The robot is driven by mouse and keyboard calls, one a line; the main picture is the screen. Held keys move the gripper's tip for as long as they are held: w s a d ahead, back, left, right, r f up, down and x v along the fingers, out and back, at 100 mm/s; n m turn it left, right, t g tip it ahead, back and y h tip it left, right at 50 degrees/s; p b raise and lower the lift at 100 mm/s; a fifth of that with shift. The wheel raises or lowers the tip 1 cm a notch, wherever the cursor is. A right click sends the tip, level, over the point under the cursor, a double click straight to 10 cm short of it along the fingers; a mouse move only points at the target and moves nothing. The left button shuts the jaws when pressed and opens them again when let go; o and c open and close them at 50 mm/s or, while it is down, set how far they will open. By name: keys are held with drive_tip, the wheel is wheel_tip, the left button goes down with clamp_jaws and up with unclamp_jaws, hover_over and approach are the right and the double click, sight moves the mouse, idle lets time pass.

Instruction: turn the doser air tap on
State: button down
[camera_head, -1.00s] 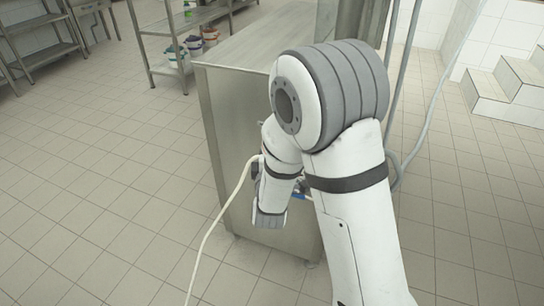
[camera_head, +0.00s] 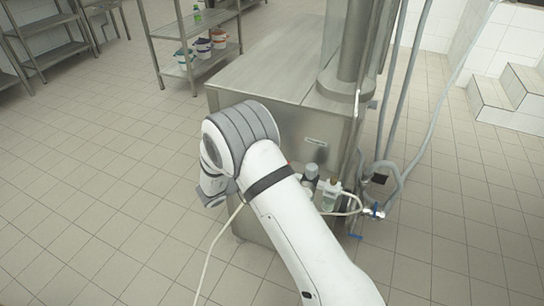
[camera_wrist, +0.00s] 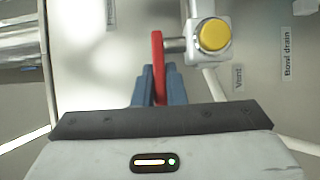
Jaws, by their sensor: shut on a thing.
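In the wrist view a red tap lever (camera_wrist: 157,60) hangs down beside a light metal valve body (camera_wrist: 194,55) with a round yellow cap (camera_wrist: 214,35). A short stem joins the lever to the valve. My gripper (camera_wrist: 159,82) is shut on the lever, with its blue fingers on both sides of the lower end. The lever's lower tip is hidden between the fingers. The part-visible label at the upper left is not fully readable, so I cannot tell from it which tap this is. In the head view my arm hides the gripper and this lever.
The steel machine (camera_head: 262,62) stands ahead. Small bottles and fittings (camera_head: 328,192) sit at its front right, with grey hoses (camera_head: 420,135) and a blue-handled valve (camera_head: 374,210) beside them. The wrist view shows labels Vent (camera_wrist: 239,79) and Bowl drain (camera_wrist: 287,53).

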drive_tip(key=shift+w+d+m+g+h+p, duration=0.1)
drive_tip(key=shift+w+m+g+h+p, duration=0.2)
drive_tip(key=shift+m+g+h, duration=0.5)
drive_tip(key=shift+w+d+m+g+h+p, duration=0.15)
drive_tip(key=shift+m+g+h+p, duration=0.35)
drive_tip(key=shift+g, duration=0.6)
drive_tip(key=c, duration=1.8)
unclamp_jaws()
drive_tip(key=shift+o, duration=0.2)
drive_tip(key=v, duration=0.7)
drive_tip(key=shift+a, duration=0.4)
drive_tip(key=shift+s, duration=0.1)
